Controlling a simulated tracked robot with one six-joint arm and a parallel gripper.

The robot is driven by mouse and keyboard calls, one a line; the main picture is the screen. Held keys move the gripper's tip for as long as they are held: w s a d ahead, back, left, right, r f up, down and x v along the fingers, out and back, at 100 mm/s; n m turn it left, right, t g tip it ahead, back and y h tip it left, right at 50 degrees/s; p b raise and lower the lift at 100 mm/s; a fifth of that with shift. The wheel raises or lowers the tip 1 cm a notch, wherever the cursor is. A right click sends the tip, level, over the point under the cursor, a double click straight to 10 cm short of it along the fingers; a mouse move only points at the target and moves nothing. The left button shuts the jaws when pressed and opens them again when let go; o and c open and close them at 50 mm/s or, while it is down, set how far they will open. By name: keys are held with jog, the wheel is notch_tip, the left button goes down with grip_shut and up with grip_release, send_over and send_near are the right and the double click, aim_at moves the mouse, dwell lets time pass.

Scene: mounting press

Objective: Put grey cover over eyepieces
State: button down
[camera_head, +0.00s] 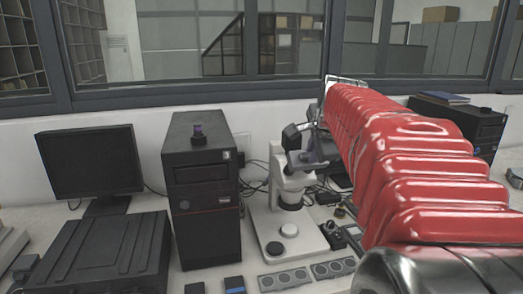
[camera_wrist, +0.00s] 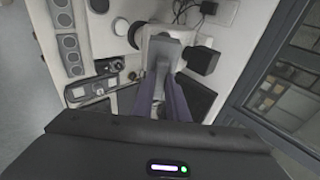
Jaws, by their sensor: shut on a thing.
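The white microscope (camera_head: 287,196) stands on the bench right of the black computer tower, with dark parts at its top. In the head view my gripper is mostly hidden behind my red-sleeved arm, close to the microscope's head. In the wrist view my gripper (camera_wrist: 163,82) reaches down over the microscope, its two fingers shut on a grey piece (camera_wrist: 163,47), which appears to be the grey cover. A black block (camera_wrist: 204,60) shows just right of the grey piece, and a round black part just left. I cannot tell whether the cover touches the eyepieces.
The computer tower (camera_head: 201,195) stands left of the microscope, with a monitor (camera_head: 90,163) and a black case (camera_head: 105,255) further left. Grey socket strips (camera_head: 284,279) lie in front. Cables lie behind the microscope. A window wall (camera_head: 180,95) closes off the back.

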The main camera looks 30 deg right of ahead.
jog(key=shift+w+f, duration=0.15)
jog(key=shift+f, duration=0.05)
dwell(0.3)
jog(key=c, duration=1.7)
grip_release()
jog(key=shift+o, duration=0.2)
jog(key=v, duration=1.3)
jog(key=shift+s+r, duration=0.25)
jog(key=shift+r, duration=0.05)
